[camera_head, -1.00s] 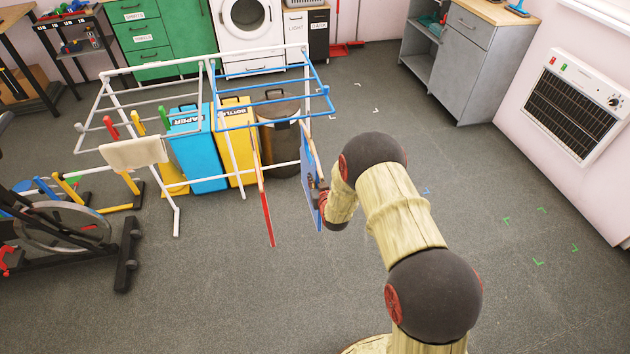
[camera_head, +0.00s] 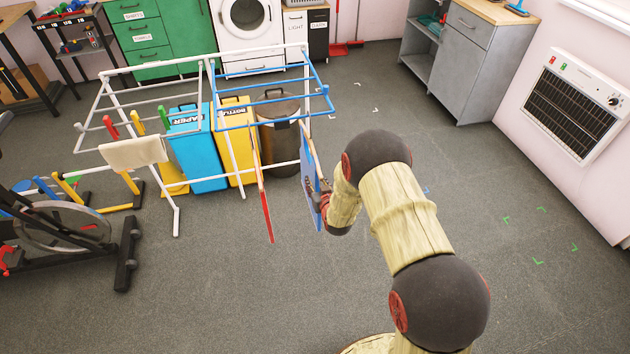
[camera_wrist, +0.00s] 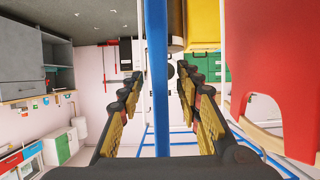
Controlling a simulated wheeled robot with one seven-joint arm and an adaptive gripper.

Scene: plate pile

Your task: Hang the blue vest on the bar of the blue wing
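The blue vest (camera_head: 310,190) hangs nearly edge-on from a wooden hanger, under the right part of the blue wing (camera_head: 270,105). The hanger's upper end shows close to the wing's right bar (camera_head: 318,75); I cannot tell whether its hook is over that bar. My gripper (camera_head: 324,198) is at the vest's right side. In the wrist view the vest (camera_wrist: 157,70) is a thin blue strip between my gripper's fingers (camera_wrist: 160,105). The fingers stand apart with gaps on both sides of it, so the gripper is open. The palm hides part of the strip.
A red vest (camera_head: 266,210) hangs just left of the blue one, close beside my gripper in the wrist view (camera_wrist: 285,60). The white wing (camera_head: 140,95) holds a cream towel (camera_head: 133,153). Bins stand under the rack. The floor to the right is clear.

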